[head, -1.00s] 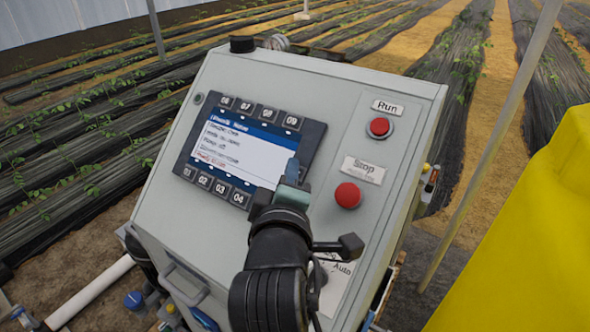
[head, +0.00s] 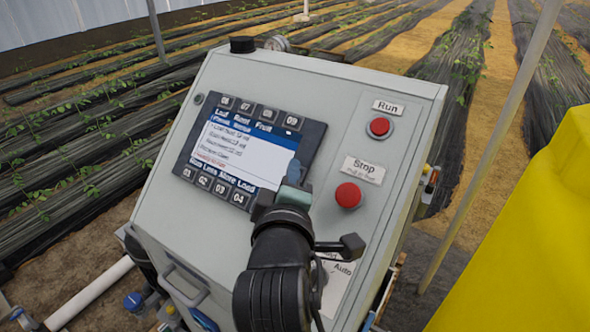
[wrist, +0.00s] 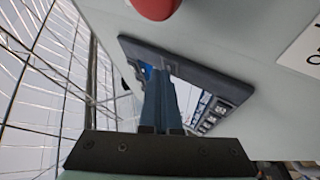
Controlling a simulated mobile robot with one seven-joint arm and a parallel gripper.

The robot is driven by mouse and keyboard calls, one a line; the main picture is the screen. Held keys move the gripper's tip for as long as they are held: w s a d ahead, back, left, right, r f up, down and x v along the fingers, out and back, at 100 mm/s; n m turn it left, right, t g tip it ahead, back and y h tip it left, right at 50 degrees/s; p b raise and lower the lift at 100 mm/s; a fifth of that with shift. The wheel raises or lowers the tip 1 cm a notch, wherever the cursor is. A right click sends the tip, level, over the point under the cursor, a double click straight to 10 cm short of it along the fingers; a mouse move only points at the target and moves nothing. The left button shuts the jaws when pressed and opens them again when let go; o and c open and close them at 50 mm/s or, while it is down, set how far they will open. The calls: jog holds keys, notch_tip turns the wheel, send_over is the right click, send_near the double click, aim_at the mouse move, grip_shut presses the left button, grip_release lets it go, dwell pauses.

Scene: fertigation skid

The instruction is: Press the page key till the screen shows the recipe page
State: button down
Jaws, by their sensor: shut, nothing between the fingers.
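The screen (head: 240,153) on the sloped grey panel shows a blue header too blurred to read. "Leaf", "Root" and "Fruit" labels run along its top, with a strip of labels ending in "Load" along its bottom and several text lines between. Numbered keys 06 to 09 (head: 292,122) sit above it and 01 to 04 (head: 239,198) below. I cannot read which is the page key. My gripper (head: 293,168) is shut and empty at the right edge of the display unit, hiding part of it. In the wrist view its fingers (wrist: 159,78) reach the bezel; contact is unclear.
A red Run button (head: 379,126) and a red Stop button (head: 348,195) are right of the screen. A selector marked Auto is partly hidden by my arm. A yellow object (head: 530,230) fills the right foreground. Planted rows lie behind.

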jog(key=shift+s+a+r+p, duration=0.25)
jog(key=shift+s+r+p, duration=0.15)
jog(key=shift+r+p, duration=0.15)
jog(key=s+r+p, duration=0.1)
jog(key=a+r+p, duration=0.1)
jog(key=s+a+r+p, duration=0.1)
jog(key=shift+s+r+p, duration=0.3)
jog(key=shift+s+r, duration=0.05)
dwell(1.6)
